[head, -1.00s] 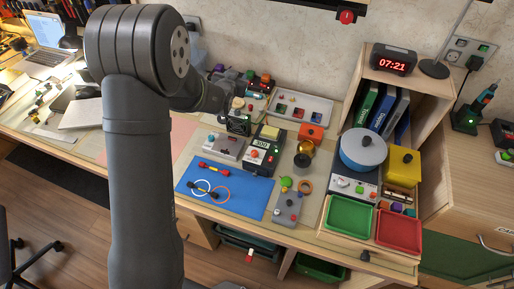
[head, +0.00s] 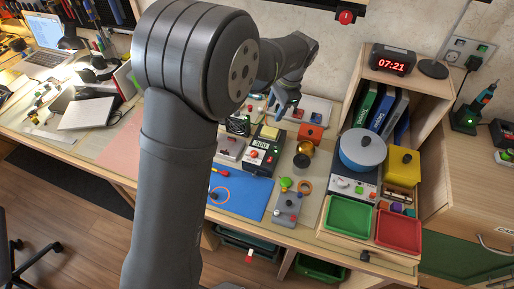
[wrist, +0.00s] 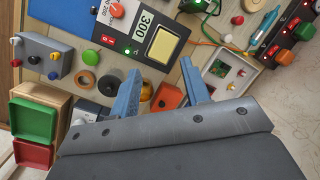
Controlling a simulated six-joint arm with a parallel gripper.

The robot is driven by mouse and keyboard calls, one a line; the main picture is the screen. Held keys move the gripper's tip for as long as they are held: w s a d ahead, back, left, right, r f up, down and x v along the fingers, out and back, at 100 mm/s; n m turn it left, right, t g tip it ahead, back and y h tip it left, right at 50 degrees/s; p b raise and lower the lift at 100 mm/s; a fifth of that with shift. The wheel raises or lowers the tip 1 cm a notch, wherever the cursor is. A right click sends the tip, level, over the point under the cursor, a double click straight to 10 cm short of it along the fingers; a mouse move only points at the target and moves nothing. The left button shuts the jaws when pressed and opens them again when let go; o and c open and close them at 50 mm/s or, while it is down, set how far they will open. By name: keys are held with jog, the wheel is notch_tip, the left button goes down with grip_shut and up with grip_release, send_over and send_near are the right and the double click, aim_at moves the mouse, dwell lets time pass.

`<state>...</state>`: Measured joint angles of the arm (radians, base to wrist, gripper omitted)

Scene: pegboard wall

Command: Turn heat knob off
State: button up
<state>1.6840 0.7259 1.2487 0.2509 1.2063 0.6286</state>
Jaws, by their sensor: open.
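Which knob is the heat knob is not labelled legibly. A cooker (head: 350,186) at the right of the bench has a light control panel with small knobs on its front, under a blue pot (head: 362,150). A black unit (head: 262,158) with a 300 display has an orange-red knob (head: 253,155), which also shows at the top of the wrist view (wrist: 116,10). My gripper (head: 284,104) is open and empty above the back of the bench. In the wrist view its two blue fingers (wrist: 161,88) are apart. My gripper body hides the pot there.
A yellow box (head: 403,163) is right of the pot. Green (head: 329,231) and red (head: 377,244) trays sit in front. A shelf (head: 440,125) with binders rises behind.

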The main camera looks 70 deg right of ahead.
jog(key=s+a+r+m+t+y, duration=0.1)
jog(key=s+a+r+y, duration=0.1)
jog(key=a+r, duration=0.2)
send_near(255, 152)
jog(key=shift+y, duration=0.3)
jog(key=x, duration=0.8)
jog(key=shift+d+f, duration=0.1)
jog(key=shift+d, duration=0.1)
grip_shut()
